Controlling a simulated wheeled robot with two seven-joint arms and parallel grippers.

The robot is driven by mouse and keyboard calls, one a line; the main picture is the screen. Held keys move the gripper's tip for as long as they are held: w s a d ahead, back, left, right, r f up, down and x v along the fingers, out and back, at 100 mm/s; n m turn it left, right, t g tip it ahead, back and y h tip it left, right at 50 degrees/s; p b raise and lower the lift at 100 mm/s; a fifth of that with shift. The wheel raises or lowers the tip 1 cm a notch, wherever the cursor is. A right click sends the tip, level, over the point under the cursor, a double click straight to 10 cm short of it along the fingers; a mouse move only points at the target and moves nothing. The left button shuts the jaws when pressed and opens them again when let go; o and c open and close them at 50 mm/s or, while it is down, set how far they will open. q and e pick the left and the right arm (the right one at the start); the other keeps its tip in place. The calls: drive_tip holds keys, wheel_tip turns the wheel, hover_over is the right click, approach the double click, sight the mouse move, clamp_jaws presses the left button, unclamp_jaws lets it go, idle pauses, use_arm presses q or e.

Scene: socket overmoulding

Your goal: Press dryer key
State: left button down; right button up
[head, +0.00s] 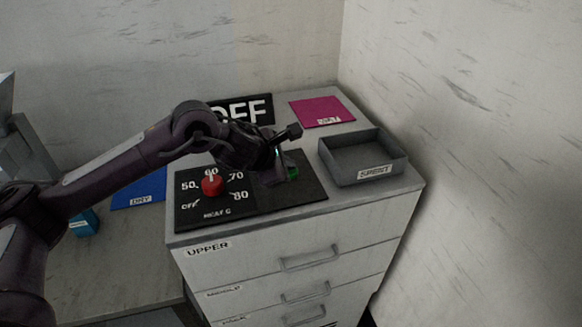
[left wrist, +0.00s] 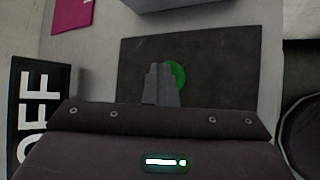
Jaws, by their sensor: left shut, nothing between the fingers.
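A green round key (head: 292,172) sits on the right part of a black panel (head: 310,190) on top of the drawer cabinet. It also shows in the left wrist view (left wrist: 178,74), partly hidden behind my fingers. My left gripper (head: 280,178) is shut and empty, with its fingertips (left wrist: 161,70) at or just over the key; I cannot tell whether they touch it. A red knob (head: 211,185) on the same panel is ringed by heat marks from OFF to 80. A black sign reading OFF (head: 258,108) stands behind my arm. My right gripper is not in view.
A grey tray labelled SPENT (head: 345,178) stands right of the panel. A magenta mat (head: 322,110) lies behind it, and a blue mat labelled DRY (head: 140,190) lies left. A blue object (head: 84,224) is by my arm. Walls close off the back and right.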

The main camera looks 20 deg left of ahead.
use_arm(q)
drive_tip(key=shift+s+f, duration=0.2)
drive_tip(key=shift+f, duration=0.35)
drive_tip(key=shift+w+r+p, duration=0.1)
drive_tip(key=shift+r+p, duration=0.4)
drive_tip(key=shift+r, duration=0.1)
wheel_tip(320, 180, up, 5)
drive_tip(key=p, duration=0.2)
drive_tip(key=shift+w+a+p, duration=0.1)
drive_tip(key=shift+w+p, duration=0.05)
drive_tip(key=shift+p, duration=0.25)
